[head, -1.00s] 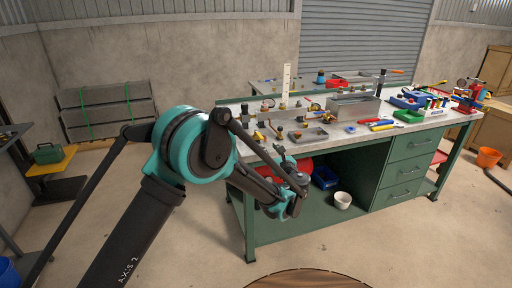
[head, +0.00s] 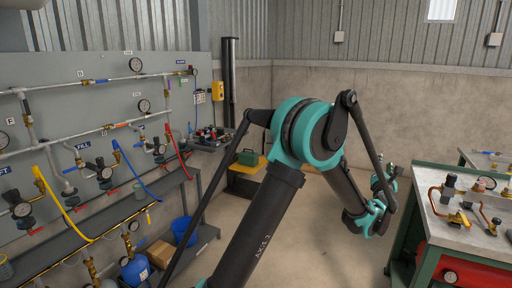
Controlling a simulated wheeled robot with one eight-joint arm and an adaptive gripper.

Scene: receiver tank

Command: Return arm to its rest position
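My teal and black arm (head: 307,135) stands in the middle of the head view. It rises from the lower left, bends at a large teal elbow joint, and slopes down to the right. My gripper (head: 384,182) is at the far end of the arm, small and partly covered by the teal wrist. It is left of the green workbench and appears apart from it. Its fingers are too small and hidden to show whether they are open. I see nothing clearly held in it.
A grey panel (head: 60,75) with pipes, gauges and coloured hoses fills the left. A green workbench (head: 405,215) with brass fittings stands at the right, with a red tank (head: 470,272) under it. A blue bucket (head: 185,231) stands by the panel. Bare floor shows between.

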